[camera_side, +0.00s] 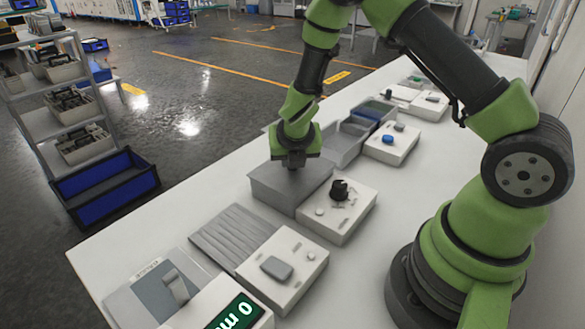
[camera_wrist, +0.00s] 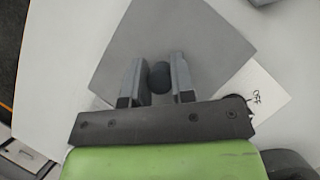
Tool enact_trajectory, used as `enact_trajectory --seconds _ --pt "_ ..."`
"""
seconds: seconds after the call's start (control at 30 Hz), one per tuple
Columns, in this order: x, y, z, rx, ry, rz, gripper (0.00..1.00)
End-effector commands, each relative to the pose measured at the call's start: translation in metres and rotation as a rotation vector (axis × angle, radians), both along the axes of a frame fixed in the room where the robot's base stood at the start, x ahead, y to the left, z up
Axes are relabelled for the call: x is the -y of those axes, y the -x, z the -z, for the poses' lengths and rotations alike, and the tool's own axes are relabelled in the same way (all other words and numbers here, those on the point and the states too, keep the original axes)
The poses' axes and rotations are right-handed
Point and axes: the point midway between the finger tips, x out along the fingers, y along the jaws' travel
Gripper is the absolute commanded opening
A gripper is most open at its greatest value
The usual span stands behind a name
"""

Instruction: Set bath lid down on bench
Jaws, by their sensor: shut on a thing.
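The bath lid is a flat grey square plate (camera_side: 312,172) with a round black knob (camera_wrist: 159,77) in its middle. My gripper (camera_side: 292,164) points down over the plate in the side view. In the wrist view my gripper (camera_wrist: 157,76) has a finger on either side of the knob and is shut on it. The lid lies level at the top of a grey box-shaped bath (camera_side: 268,197) on the white bench (camera_side: 440,150). I cannot tell whether the lid rests on the bath or hangs just above it. The lid hides the bath's inside.
A white control box with a black knob (camera_side: 339,190) stands right beside the bath. Open grey tubs (camera_side: 345,147) stand behind it, a ribbed grey panel (camera_side: 233,238) and a white box (camera_side: 283,268) in front. The bench is bare on its right side.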

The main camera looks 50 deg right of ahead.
Motion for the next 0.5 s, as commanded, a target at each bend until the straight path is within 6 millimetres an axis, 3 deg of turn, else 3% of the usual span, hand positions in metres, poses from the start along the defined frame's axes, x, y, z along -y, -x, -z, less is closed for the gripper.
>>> enact_trajectory --seconds 0.27,0.5 --pt "0.0 -0.001 -0.004 0.002 0.001 0.0 0.0" --pt "0.0 -0.001 -0.026 0.006 0.0 0.001 0.0"
